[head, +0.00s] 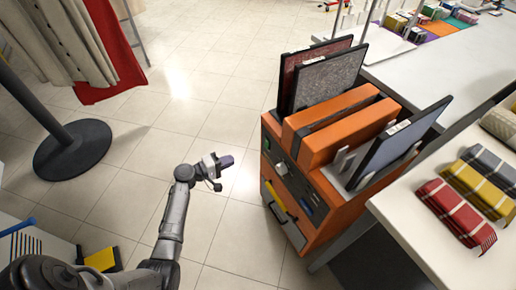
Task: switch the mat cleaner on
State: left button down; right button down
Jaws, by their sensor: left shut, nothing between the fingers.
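The mat cleaner (325,215) is an orange box-shaped machine right of centre. Its left side shows a small green part (267,144), a pale round part (281,168) and a dark panel with small blue items; I cannot tell which is the switch or its state. Mats stand upright in it: a grey one (328,82), a dark red one behind that, and a blue-grey one (398,143) at the right. My left gripper (226,161) is shut and empty over the floor, left of the machine and apart from it. My right gripper is not in view.
A white table (415,225) with folded checked cloths (456,212) stands close to the machine's right. A white counter (430,75) is behind. A round black stand base (73,150) and hanging curtains (70,40) are at the left. Tiled floor (190,85) is clear between.

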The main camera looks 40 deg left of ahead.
pick_arm(q)
jog(key=shift+a, duration=0.15)
jog(key=shift+w, duration=0.15)
jog(key=b, duration=0.6)
send_near(267, 144)
jog(key=w+d+f, duration=0.2)
jog(key=w+f, duration=0.1)
jog(key=w, duration=0.4)
jog(key=shift+f, duration=0.1)
jog(key=shift+w, duration=0.1)
